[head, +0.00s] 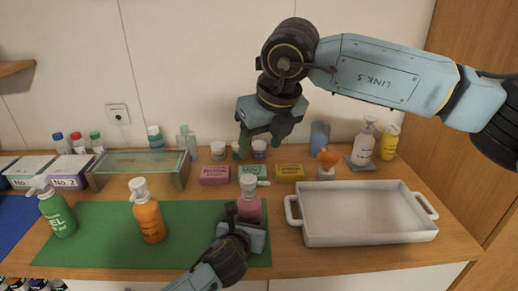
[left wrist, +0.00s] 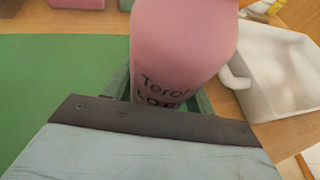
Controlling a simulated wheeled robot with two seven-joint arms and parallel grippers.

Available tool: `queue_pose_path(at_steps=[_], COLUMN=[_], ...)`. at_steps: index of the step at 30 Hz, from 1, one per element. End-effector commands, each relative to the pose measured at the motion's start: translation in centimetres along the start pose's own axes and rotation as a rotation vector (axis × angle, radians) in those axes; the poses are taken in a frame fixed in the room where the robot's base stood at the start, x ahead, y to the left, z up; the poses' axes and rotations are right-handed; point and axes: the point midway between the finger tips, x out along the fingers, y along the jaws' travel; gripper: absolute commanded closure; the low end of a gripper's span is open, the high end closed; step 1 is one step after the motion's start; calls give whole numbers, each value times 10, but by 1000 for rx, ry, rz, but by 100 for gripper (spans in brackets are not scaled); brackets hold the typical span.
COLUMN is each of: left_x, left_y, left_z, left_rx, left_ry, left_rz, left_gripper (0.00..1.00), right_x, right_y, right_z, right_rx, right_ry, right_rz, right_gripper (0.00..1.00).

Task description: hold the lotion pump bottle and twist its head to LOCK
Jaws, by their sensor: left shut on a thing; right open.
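The lotion pump bottle (head: 249,207) is pink with a white pump head (head: 249,184). It stands upright near the right edge of the green mat (head: 100,250). The head's spout points right in the head view. My left gripper (head: 243,222) is shut on the bottle's body from the front. In the left wrist view the pink bottle (left wrist: 182,45) fills the top middle, with dark lettering partly cut off. Its pump head is out of that view. My right gripper (head: 260,141) is open and empty, above and behind the bottle, pointing down.
A white tray (head: 366,239) stands just right of the bottle. An orange pump bottle (head: 149,220) and a green one (head: 57,214) stand to the left. Pink (head: 215,175), green and yellow (head: 289,173) boxes lie behind. A glass-topped case (head: 140,168) is at the back left.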

Motion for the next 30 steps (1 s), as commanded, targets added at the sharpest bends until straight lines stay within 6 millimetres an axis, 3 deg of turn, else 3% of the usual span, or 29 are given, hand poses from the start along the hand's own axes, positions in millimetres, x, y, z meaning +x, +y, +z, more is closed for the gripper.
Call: queue_pose_path(at_steps=[9,10,15,25,30], left_x=[0,0,0,-2,-16], left_y=[0,0,0,0,0], left_z=[0,0,0,0,0], left_rx=[0,0,0,0,1], left_ry=[1,1,1,0,-1], left_rz=[0,0,0,0,-1], left_gripper=[75,41,20,20,20], right_x=[0,0,0,0,0], right_y=[0,0,0,0,0], right_z=[0,0,0,0,0], right_rx=[0,0,0,0,0], right_ry=[0,0,0,0,0], right_rz=[0,0,0,0,0], right_gripper=[43,43,43,43,43])
